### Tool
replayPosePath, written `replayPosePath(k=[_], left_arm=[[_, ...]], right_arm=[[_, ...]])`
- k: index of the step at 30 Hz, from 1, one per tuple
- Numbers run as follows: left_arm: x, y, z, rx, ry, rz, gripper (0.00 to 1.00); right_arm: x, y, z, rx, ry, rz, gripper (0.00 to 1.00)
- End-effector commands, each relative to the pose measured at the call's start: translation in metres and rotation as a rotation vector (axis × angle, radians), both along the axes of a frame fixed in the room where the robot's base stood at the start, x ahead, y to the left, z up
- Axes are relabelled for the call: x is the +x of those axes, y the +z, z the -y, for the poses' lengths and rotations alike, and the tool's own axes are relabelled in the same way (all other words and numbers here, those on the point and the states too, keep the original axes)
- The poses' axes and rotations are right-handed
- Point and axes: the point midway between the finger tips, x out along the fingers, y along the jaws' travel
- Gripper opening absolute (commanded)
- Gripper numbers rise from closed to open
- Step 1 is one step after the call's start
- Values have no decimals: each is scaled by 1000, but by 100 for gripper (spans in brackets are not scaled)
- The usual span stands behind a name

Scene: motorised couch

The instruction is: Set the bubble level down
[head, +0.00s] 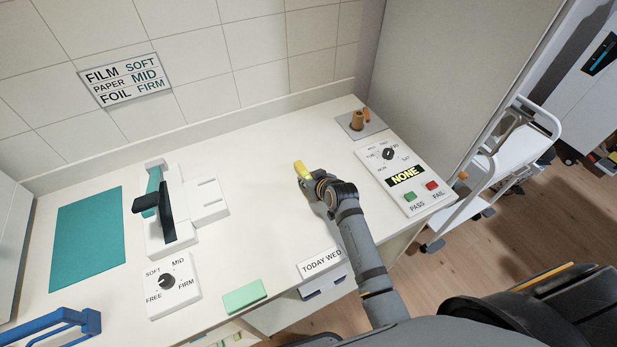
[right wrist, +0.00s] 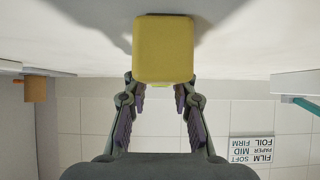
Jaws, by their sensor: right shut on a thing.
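The yellow bubble level (head: 301,168) is over the middle of the white counter (head: 255,215), with a small greenish patch on its side. My right gripper (head: 313,184) is shut on it. In the right wrist view, the level shows as a yellow block (right wrist: 165,50) between the two fingers of the gripper (right wrist: 163,84), with the counter surface just beyond it. I cannot tell whether the level touches the counter. My left gripper is not in view.
Right are a PASS/FAIL panel (head: 408,178) and an orange-brown part on a grey plate (head: 358,120). Counter around the level is clear.

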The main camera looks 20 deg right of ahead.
Motion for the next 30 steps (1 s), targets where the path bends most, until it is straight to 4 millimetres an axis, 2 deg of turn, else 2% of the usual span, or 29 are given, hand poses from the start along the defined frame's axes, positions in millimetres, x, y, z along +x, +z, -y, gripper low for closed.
replayPosePath(k=[6, 7, 12, 22, 26, 30], left_arm=[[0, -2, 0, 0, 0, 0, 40], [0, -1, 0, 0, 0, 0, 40], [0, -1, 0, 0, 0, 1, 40], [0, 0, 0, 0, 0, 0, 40], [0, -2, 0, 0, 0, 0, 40], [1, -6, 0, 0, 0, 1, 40]], right_arm=[[0, -3, 0, 0, 0, 0, 0], [0, -3, 0, 0, 0, 0, 28], [0, -3, 0, 1, -1, 0, 48], [-1, 2, 0, 1, -1, 0, 48], [-18, 12, 4, 1, -1, 0, 48], [-46, 34, 9, 1, -1, 2, 48]])
